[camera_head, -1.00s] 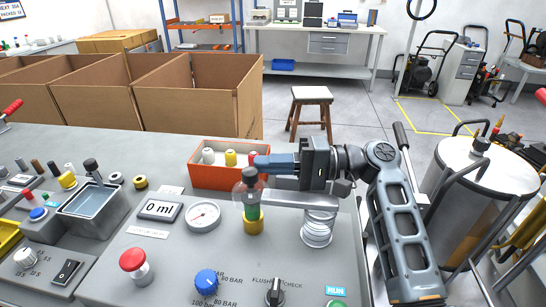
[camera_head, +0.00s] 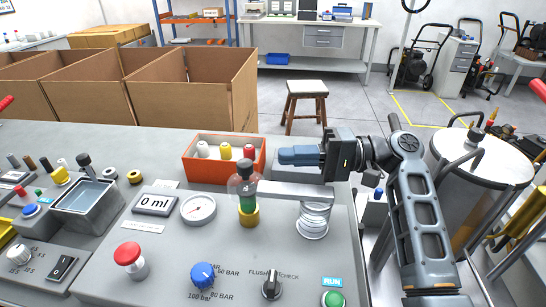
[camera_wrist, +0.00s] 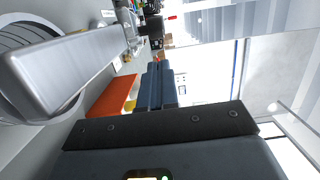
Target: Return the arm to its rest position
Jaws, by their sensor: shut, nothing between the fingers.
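My gripper (camera_head: 283,155) is in the head view, above the right part of the grey test bench (camera_head: 108,246). Its blue fingers point left and are together with nothing between them. The fingers also show in the wrist view (camera_wrist: 158,84). They are near the right end of the orange tray (camera_head: 222,179), and apart from the glass dome with the black knob (camera_head: 245,170). My arm reaches in from the right side of the picture.
Below my gripper are a metal clamp bar (camera_head: 292,193) and a ribbed cylinder (camera_head: 314,220). A white-topped tank (camera_head: 480,165) stands at the right. Cardboard boxes (camera_head: 190,95) are behind the bench. A stool (camera_head: 307,90) stands on open floor.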

